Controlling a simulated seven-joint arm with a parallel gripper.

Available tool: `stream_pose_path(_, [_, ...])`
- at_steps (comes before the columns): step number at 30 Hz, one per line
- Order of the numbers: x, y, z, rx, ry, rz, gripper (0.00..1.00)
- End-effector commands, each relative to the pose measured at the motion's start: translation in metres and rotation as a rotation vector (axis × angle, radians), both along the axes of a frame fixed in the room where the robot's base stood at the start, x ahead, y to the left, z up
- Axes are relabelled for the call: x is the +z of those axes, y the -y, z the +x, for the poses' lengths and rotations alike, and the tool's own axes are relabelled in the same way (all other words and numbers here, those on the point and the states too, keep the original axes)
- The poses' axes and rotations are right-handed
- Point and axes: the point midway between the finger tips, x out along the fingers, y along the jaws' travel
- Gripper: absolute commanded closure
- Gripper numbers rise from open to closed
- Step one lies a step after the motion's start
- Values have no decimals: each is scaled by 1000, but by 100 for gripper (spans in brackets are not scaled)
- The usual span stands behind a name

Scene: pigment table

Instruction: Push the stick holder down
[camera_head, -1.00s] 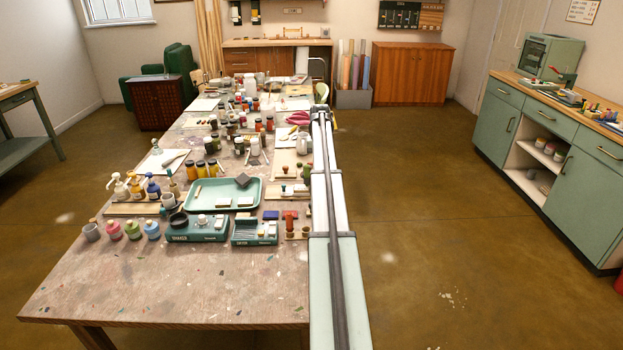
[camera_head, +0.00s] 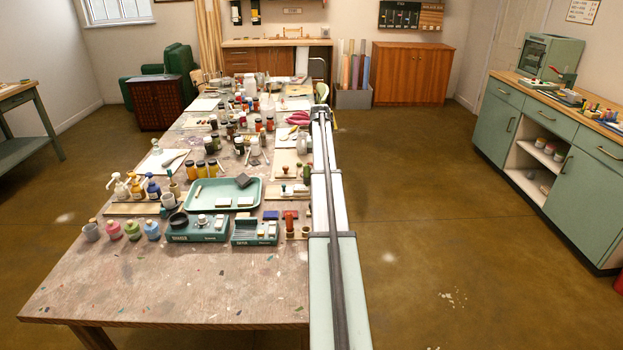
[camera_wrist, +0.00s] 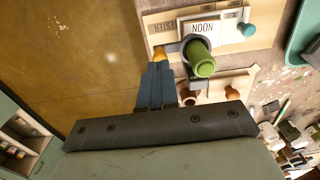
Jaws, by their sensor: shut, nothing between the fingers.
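In the wrist view, a thick green cylinder (camera_wrist: 201,58) stands in a dark grey ring (camera_wrist: 187,47). A short grey arm runs left from the ring toward a small orange-yellow piece (camera_wrist: 159,53). This looks like the stick holder, but I cannot be sure. My gripper (camera_wrist: 156,66) is shut and empty, its blue-grey fingers side by side. The fingertips are at the orange-yellow piece, left of the green cylinder; I cannot tell whether they touch it. I cannot make out the holder or my fingers in the head view.
A teal knob (camera_wrist: 246,29) and brown wooden knobs (camera_wrist: 232,92) are close by. Open floor (camera_wrist: 95,60) lies left. The long table (camera_head: 180,285) is crowded with jars and a green tray (camera_head: 212,206).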

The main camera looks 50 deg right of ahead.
Motion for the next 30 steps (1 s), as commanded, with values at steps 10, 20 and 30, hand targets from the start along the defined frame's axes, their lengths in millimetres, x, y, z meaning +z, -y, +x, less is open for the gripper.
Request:
stream_pose_path(10, [0, 0, 0, 0, 0, 0, 100])
stream_pose_path(20, [-4, 0, 0, 0, 0, 0, 100])
stream_pose_path(30, [-9, 0, 0, 0, 0, 0, 100])
